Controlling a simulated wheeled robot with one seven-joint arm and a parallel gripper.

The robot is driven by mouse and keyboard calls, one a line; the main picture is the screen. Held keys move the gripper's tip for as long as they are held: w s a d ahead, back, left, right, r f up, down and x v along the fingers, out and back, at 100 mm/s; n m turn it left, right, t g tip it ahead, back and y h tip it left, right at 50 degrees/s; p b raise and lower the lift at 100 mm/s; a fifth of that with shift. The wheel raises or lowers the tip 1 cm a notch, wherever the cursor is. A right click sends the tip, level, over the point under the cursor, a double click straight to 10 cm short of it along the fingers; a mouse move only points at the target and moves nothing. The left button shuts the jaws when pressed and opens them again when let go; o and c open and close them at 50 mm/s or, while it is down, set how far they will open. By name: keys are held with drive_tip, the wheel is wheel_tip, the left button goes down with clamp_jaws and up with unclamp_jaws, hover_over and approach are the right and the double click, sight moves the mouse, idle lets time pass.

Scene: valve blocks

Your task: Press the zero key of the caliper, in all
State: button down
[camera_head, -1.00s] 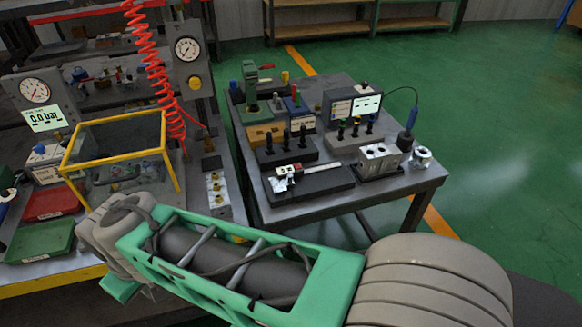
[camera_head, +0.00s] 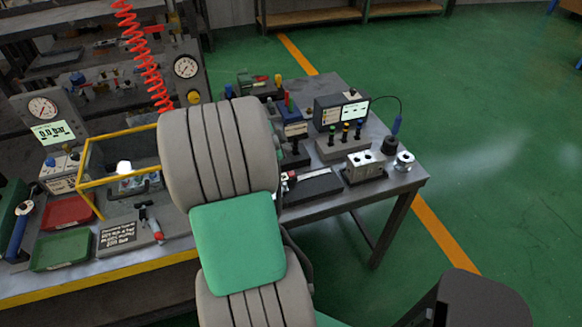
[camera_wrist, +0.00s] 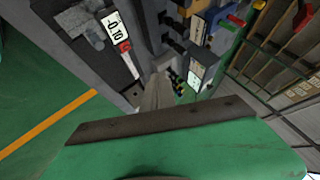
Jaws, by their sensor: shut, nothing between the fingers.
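The caliper shows in the wrist view with a white display (camera_wrist: 116,27) reading -0.10. A small red key (camera_wrist: 124,46) sits just beside the display. In the head view my arm covers most of the caliper; only a small end with a red bit (camera_head: 291,177) shows at the arm's edge, by its dark pad (camera_head: 313,188). My gripper (camera_wrist: 160,92) shows in the wrist view as grey fingers beyond the green palm, shut and empty. Its tips are to the lower right of the red key in that picture; the height gap cannot be told. In the head view my arm hides the gripper.
A yellow-framed case (camera_head: 118,165) and red tray (camera_head: 66,212) are at the left. Green floor lies right.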

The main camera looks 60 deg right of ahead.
sight(290, 176)
drive_tip(key=shift+s+d+m, duration=0.4)
drive_tip(key=shift+s+d, duration=0.1)
drive_tip(key=shift+s, duration=0.1)
wheel_tip(290, 176, down, 8)
drive_tip(key=b, duration=0.4)
drive_tip(key=shift+f, duration=0.1)
drive_tip(key=shift+f+b, duration=0.25)
drive_tip(key=shift+b, duration=0.2)
drive_tip(key=shift+f, duration=0.1)
idle(1.2)
drive_tip(key=shift+f+b, duration=0.35)
drive_tip(key=shift+b, duration=0.35)
